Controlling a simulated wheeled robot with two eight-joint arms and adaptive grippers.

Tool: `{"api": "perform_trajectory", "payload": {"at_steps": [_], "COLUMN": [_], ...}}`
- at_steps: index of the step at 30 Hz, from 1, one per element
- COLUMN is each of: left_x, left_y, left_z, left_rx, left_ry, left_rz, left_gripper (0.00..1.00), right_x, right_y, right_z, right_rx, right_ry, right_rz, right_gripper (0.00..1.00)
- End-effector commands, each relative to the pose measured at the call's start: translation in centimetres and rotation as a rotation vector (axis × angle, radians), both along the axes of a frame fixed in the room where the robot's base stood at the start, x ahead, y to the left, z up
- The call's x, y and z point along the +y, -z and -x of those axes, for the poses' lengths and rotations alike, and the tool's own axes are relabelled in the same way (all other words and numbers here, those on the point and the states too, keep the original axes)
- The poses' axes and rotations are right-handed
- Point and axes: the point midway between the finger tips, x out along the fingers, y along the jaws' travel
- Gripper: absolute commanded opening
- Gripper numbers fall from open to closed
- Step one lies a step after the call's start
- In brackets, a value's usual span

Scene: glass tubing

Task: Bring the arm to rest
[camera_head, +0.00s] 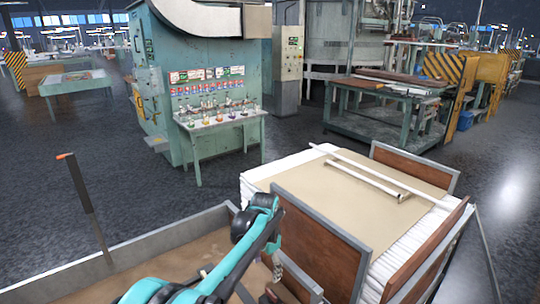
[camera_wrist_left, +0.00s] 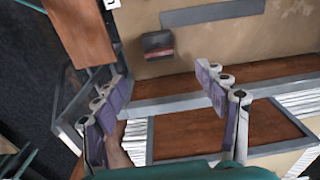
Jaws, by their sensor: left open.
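My left arm (camera_head: 245,255), teal and black, comes in from the bottom of the head view and reaches over the edge of a brown-floored bin. Its gripper is mostly hidden there behind the arm. In the left wrist view my left gripper (camera_wrist_left: 165,78) is open, with its two purple-padded fingers wide apart and nothing between them. Below the fingers are brown panels with grey frames and stacked white tube ends. My right gripper is in neither view.
A stack of white glass tubes (camera_head: 254,194) with a tan sheet (camera_head: 335,198) on top stands at centre right, between brown end panels (camera_head: 415,166). Loose white tubes (camera_head: 363,179) lie on the sheet. A low grey bin wall (camera_head: 165,240) runs left. Open floor (camera_head: 120,190) lies beyond.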

Motion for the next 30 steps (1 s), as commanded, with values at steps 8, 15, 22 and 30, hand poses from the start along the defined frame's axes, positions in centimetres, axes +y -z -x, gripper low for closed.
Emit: {"api": "perform_trajectory", "payload": {"at_steps": [8,15,22,30], "left_x": [5.5,9.7,13.0,15.8], "left_y": [-6.0,-8.7,-8.8,-6.5], "left_z": [5.7,12.0,18.3,24.7], "left_rx": [-0.132,-0.25,-0.362,-0.483], "left_ry": [-0.212,-0.401,-0.577,-0.764], "left_rz": [0.047,0.101,0.16,0.236], "left_gripper": [0.72,0.72,0.72,0.72], "right_x": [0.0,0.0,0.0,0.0], "right_y": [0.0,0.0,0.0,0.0], "right_z": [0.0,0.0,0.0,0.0], "right_rx": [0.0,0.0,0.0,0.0], "right_ry": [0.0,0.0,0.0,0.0], "right_rz": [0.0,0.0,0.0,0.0], "right_gripper": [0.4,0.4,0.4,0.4]}}
